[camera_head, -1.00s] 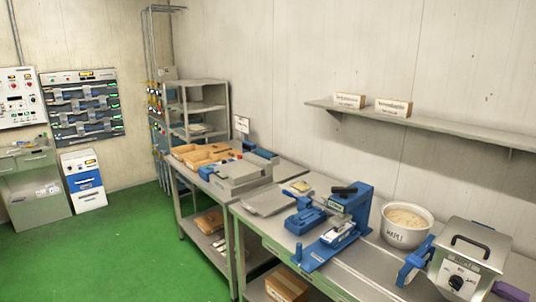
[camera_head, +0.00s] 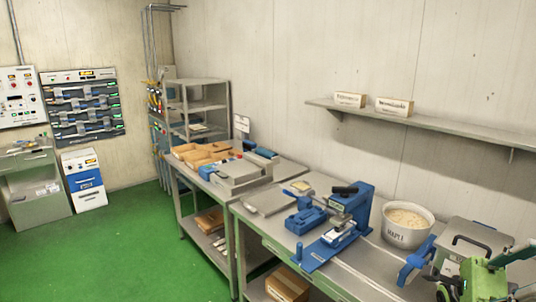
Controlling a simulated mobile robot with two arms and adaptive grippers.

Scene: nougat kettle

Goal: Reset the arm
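A green part with dark pieces, which looks like the end of my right arm (camera_head: 482,280), comes in at the bottom right corner. It is cut off by the picture edge, and I cannot make out whether its gripper is open or shut or holds anything. It is in front of a grey metal box with a black handle (camera_head: 482,236), hiding most of the box's front. I cannot tell whether the two touch. My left gripper is not in view.
A white pot (camera_head: 407,238) and a blue press-like device (camera_head: 348,205) stand on the metal table left of the box. Green floor (camera_head: 130,255) at left is clear.

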